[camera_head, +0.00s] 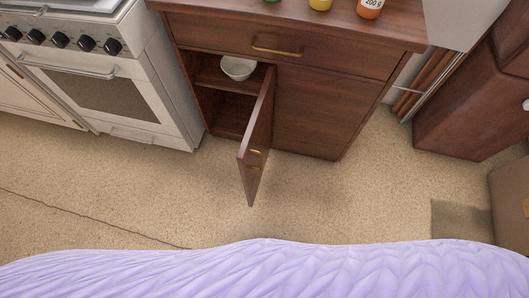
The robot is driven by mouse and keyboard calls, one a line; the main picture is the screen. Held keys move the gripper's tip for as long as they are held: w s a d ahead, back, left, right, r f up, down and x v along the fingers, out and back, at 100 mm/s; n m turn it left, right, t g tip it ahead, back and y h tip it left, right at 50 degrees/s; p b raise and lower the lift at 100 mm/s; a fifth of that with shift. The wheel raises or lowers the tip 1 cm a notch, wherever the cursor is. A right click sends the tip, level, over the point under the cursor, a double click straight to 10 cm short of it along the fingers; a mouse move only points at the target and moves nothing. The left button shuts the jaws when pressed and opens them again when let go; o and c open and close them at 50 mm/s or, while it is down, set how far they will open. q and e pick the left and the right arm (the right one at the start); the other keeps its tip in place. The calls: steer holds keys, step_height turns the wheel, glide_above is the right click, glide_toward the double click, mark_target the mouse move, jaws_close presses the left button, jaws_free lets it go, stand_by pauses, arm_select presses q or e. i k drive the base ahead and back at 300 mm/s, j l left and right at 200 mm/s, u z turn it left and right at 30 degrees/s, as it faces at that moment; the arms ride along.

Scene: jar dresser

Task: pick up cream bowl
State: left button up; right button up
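A small whitish, cream-toned bowl (238,68) sits upright on the upper shelf inside the wooden dresser (305,110). Its upper rim is close under the drawer front, and its right edge is near the open door's top. The dresser's left door (257,140) is swung open toward me, leaving the left compartment open. Neither of my grippers shows in the head view, so their positions and states are not visible.
A white stove (110,85) stands left of the dresser. Several jars, including an orange one (369,8) and a yellow one (320,4), stand on top. The open door juts over the floor (330,200). A lilac quilted surface (270,270) spans the near edge.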

mark_target(238, 68)
steer(key=i+j+z, duration=0.15)
steer(key=j, duration=0.7)
steer(key=j+z, duration=0.15)
steer(key=j, duration=0.7)
steer(key=i+j+z, duration=0.15)
steer(key=i+j, duration=0.15)
steer(key=i, duration=0.2)
steer(key=i+j+z, duration=0.1)
steer(key=i+j, duration=0.25)
steer(key=i, duration=0.15)
